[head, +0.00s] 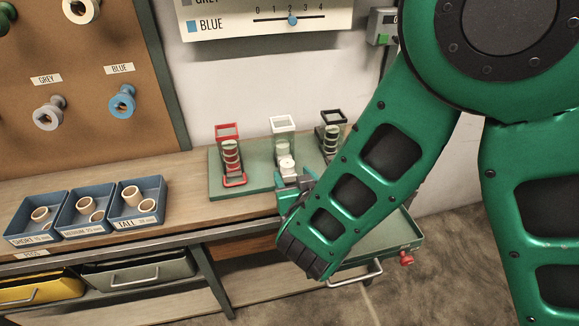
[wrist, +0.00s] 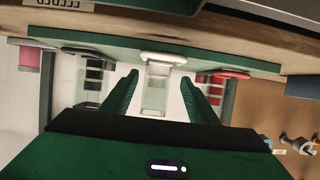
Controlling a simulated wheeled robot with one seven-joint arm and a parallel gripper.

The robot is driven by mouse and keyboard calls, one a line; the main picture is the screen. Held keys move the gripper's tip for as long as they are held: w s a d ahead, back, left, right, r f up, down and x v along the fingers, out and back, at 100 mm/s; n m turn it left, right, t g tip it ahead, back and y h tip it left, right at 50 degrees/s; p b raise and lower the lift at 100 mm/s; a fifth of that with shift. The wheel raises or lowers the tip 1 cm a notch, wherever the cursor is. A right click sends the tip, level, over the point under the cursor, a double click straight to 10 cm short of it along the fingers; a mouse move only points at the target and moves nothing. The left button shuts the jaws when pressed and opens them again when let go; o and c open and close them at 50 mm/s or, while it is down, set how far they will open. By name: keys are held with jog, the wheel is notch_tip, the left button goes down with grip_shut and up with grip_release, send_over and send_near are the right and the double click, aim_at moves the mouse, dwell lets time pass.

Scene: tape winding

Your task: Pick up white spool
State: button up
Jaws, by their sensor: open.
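The white spool (head: 287,163) sits low at the front of the middle, white-framed dispenser (head: 283,124) on a green base on the bench. In the wrist view, which looks upside down, the white front part (wrist: 163,57) of this dispenser lies between and beyond my fingertips; I cannot tell the spool from its holder there. My gripper (wrist: 160,77) is open, with its two green fingers apart and nothing visibly held. In the head view my gripper (head: 293,184) is just in front of the white dispenser, partly hidden by my arm.
A red dispenser (head: 229,152) stands left of the white one and a black dispenser (head: 332,130) right of it, both close by. Blue bins (head: 88,212) of tan tubes stand at the bench's left. A green tray (head: 406,232) juts out below the bench edge.

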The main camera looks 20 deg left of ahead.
aim_at(289, 167)
jog(key=shift+r+x, duration=0.15)
jog(key=shift+x, duration=1.2)
jog(key=shift+r+x, duration=0.15)
jog(key=shift+x, duration=1.2)
jog(key=shift+w+d, duration=0.1)
jog(key=shift+w, duration=0.1)
jog(key=c, duration=1.1)
